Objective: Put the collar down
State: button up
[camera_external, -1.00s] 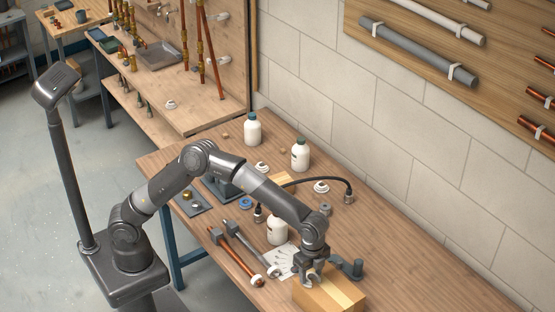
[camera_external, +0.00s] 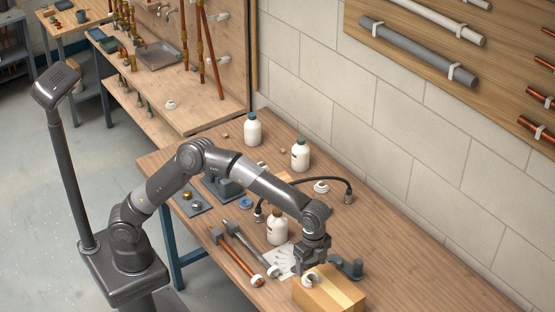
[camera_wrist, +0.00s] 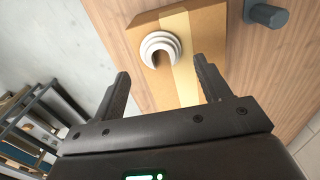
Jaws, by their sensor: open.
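The collar (camera_external: 311,280), a white stepped ring, sits on top of a cardboard box (camera_external: 335,296) near the front right of the bench. In the wrist view the collar (camera_wrist: 160,50) lies on the lid beside the pale tape strip, close to one edge of the box (camera_wrist: 205,28). My gripper (camera_external: 312,265) is just above the collar. In the wrist view my gripper (camera_wrist: 160,68) is open, with its fingers apart on either side of the collar's line and nothing between them. The collar is clear of both fingers there.
A grey fitting (camera_external: 347,267) stands right behind the box. A black hose (camera_external: 330,181) arches farther back. The bench (camera_external: 415,262) is clear to the right.

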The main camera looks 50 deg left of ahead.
notch_tip(320, 180, up, 8)
jog(key=shift+f, duration=0.15)
jog(key=a+r+n+t, duration=0.1)
jog(key=a+r+n, duration=0.15)
jog(key=a, duration=0.85)
jog(key=a+r+n+t, duration=0.1)
jog(key=a+r+n, duration=0.15)
jog(key=a, duration=0.85)
jog(key=a+r+n+t, duration=0.15)
jog(key=a+n, duration=0.25)
jog(key=a, duration=0.6)
jog(key=s+a+f+n+t, duration=0.1)
jog(key=s+a+f+n, duration=0.2)
jog(key=s+a, duration=0.4)
jog(key=s+a+f+n+t, duration=0.1)
jog(key=s+a+f+n, duration=0.2)
jog(key=a, duration=1.2)
jog(key=s+n, duration=0.3)
jog(key=s, duration=0.2)
jog(key=shift+f, duration=0.4)
jog(key=shift+o, duration=0.4)
